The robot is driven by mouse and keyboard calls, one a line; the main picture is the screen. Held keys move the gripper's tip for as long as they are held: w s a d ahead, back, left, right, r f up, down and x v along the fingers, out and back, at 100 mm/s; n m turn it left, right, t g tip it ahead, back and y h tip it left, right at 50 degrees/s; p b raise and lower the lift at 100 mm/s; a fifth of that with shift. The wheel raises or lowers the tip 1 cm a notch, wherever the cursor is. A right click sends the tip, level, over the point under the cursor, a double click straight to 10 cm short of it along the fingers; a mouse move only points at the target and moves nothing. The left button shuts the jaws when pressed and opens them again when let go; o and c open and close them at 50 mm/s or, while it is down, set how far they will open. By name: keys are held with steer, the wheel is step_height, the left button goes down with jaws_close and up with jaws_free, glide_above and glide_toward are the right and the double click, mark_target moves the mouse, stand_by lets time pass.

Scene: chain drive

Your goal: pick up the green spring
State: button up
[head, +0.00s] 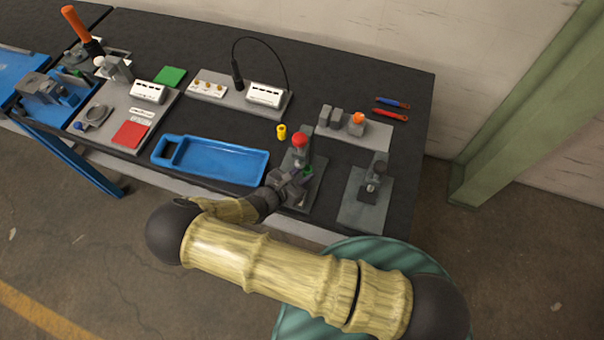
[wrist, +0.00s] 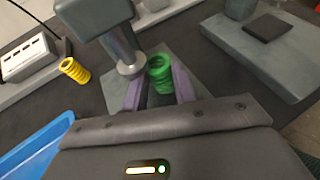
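The green spring (wrist: 160,74) stands upright on a grey base plate in the wrist view, close to the press ram. In the head view only a small part of the green spring (head: 308,170) shows beside my gripper (head: 299,179). In the wrist view the two purple fingers of my gripper (wrist: 158,88) are apart, with the spring between their tips. The right finger looks very near the spring; I cannot tell whether it touches. The spring's lower part is hidden by my gripper.
The press (wrist: 118,45) with a red knob (head: 299,139) rises right beside the spring. A yellow spring (head: 281,132) stands on the dark table. A blue tray (head: 215,178) lies left, and another grey fixture (head: 365,190) stands right.

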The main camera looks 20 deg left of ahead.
steer(key=shift+c, duration=0.5)
steer(key=shift+d+p, duration=0.5)
steer(key=shift+d, duration=0.6)
steer(key=o, duration=1)
steer(key=shift+w, duration=0.1)
steer(key=shift+s, duration=0.3)
steer(key=shift+s+a+r, duration=0.1)
steer(key=shift+s+a, duration=0.15)
steer(key=shift+a, duration=0.05)
steer(key=shift+b+v, duration=2.8)
steer(key=shift+v, duration=5.5)
